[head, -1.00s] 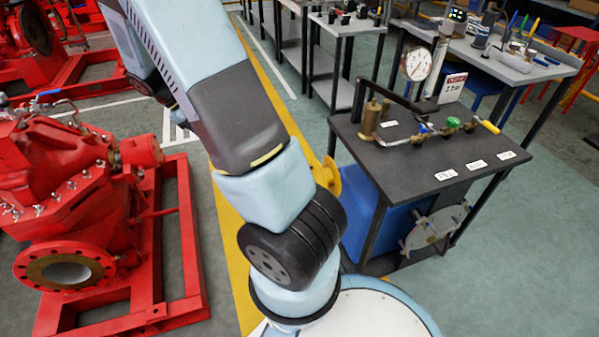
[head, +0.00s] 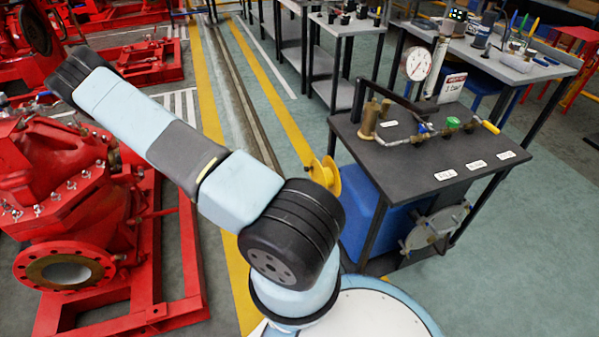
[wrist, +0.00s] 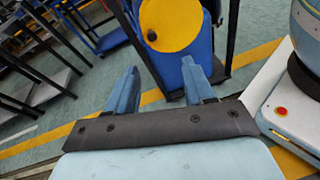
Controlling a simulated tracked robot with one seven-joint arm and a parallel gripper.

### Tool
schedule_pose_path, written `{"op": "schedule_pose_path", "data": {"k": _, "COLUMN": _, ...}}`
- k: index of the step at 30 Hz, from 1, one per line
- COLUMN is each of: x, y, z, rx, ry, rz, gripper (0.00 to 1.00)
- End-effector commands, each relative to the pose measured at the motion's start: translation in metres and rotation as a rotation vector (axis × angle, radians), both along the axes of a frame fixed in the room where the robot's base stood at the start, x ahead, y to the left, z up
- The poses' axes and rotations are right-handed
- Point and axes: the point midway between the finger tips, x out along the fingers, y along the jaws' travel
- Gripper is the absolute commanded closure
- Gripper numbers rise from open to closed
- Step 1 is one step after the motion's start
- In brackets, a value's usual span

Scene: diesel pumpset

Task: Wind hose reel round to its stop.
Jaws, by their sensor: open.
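The hose reel (head: 326,175) is a yellow disc on the left side of the dark-topped bench, beside a blue box. It also shows in the wrist view as a yellow disc (wrist: 170,24) at top centre, with a small dark knob (wrist: 152,37) near its lower left. My gripper (wrist: 158,88) is open, its two blue fingers apart with nothing between them. The reel lies beyond the fingertips, and the fingers look clear of it. In the head view my arm reaches up to the left and the gripper does not show.
The bench (head: 425,150) carries a gauge (head: 416,64), valves and brass fittings. A blue box (head: 365,205) is under it. Red pump equipment (head: 65,200) stands at the left. Open floor with yellow lines lies between pump and bench.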

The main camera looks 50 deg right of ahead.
Motion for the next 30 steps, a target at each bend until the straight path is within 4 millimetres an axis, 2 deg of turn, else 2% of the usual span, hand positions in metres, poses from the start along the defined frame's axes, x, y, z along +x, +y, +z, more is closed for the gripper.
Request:
{"op": "schedule_pose_path", "data": {"k": 1, "x": -0.004, "y": -0.007, "z": -0.013, "rx": -0.02, "ry": 0.04, "rz": 0.021, "gripper": 0.47}}
{"op": "schedule_pose_path", "data": {"k": 6, "x": -0.015, "y": -0.026, "z": -0.046, "rx": -0.074, "ry": 0.156, "rz": 0.083, "gripper": 0.47}}
{"op": "schedule_pose_path", "data": {"k": 12, "x": -0.023, "y": -0.042, "z": -0.07, "rx": -0.117, "ry": 0.247, "rz": 0.137, "gripper": 0.47}}
{"op": "schedule_pose_path", "data": {"k": 22, "x": -0.034, "y": -0.059, "z": -0.078, "rx": -0.133, "ry": 0.282, "rz": 0.155, "gripper": 0.47}}
{"op": "schedule_pose_path", "data": {"k": 30, "x": -0.055, "y": -0.097, "z": -0.078, "rx": -0.132, "ry": 0.281, "rz": 0.155, "gripper": 0.47}}
